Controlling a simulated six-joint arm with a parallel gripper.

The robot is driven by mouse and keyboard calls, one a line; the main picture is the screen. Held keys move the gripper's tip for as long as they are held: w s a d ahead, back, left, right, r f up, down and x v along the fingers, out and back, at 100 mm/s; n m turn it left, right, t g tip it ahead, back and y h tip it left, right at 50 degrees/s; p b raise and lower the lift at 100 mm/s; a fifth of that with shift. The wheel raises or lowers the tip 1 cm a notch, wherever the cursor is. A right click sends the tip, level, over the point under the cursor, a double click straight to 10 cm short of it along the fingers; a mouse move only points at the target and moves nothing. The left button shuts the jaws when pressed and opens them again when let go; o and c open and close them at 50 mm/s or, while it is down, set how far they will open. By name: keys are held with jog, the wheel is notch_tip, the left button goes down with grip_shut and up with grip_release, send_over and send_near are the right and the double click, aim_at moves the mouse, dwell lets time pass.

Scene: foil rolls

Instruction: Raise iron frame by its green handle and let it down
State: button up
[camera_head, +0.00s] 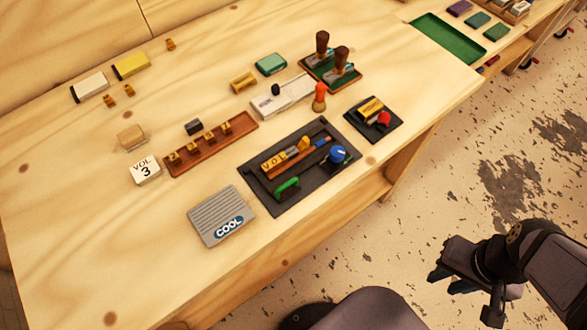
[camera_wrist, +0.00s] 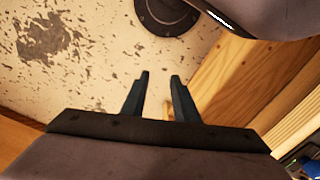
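The iron frame (camera_head: 263,196) is a dark, flat, rectangular frame lying on the wooden bench near its front edge. Its green handle (camera_head: 287,187) is a short raised bar at the frame's front left. My gripper (camera_head: 446,281) is off the bench to the lower right, over the floor and well apart from the frame. In the wrist view my gripper (camera_wrist: 159,77) has its two dark fingers apart with nothing between them.
Left of the frame lies a grey ribbed "COOL" plate (camera_head: 212,213). Behind it are a brown rack (camera_head: 215,147) and a pale grey device (camera_head: 285,97). A dark tray with a red knob (camera_head: 384,119) lies to the right. The bench's left front is clear.

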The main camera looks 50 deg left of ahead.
jog(key=s+a+r+n+p, duration=0.1)
jog(key=s+a+r+n, duration=0.2)
jog(key=a, duration=0.4)
jog(key=s+a+n+p, duration=0.1)
jog(key=s+a+n, duration=0.25)
jog(key=a, duration=0.35)
jog(key=n+y+p, duration=0.2)
send_near(291, 181)
jog(key=d+f, duration=0.2)
jog(key=f, duration=0.1)
jog(key=d+f, duration=0.2)
jog(key=shift+s+f, duration=0.25)
jog(key=shift+s, duration=0.05)
jog(key=a+r+m, duration=0.3)
jog(key=r+m, duration=0.2)
jog(key=m, duration=0.7)
jog(key=shift+w+a+r+m+b, duration=0.2)
jog(key=shift+a+r+m+b, duration=0.1)
jog(key=shift+a+m, duration=0.1)
jog(key=shift+f, duration=0.15)
jog(key=shift+a+f+p, duration=0.15)
jog(key=shift+a+f, duration=0.05)
jog(key=shift+f, duration=0.95)
jog(key=shift+a+f+p, duration=0.2)
jog(key=shift+a+f, duration=0.05)
jog(key=shift+f, duration=0.9)
jog(key=shift+a+f+p, duration=0.15)
jog(key=shift+a+f, duration=0.05)
jog(key=shift+f, duration=0.95)
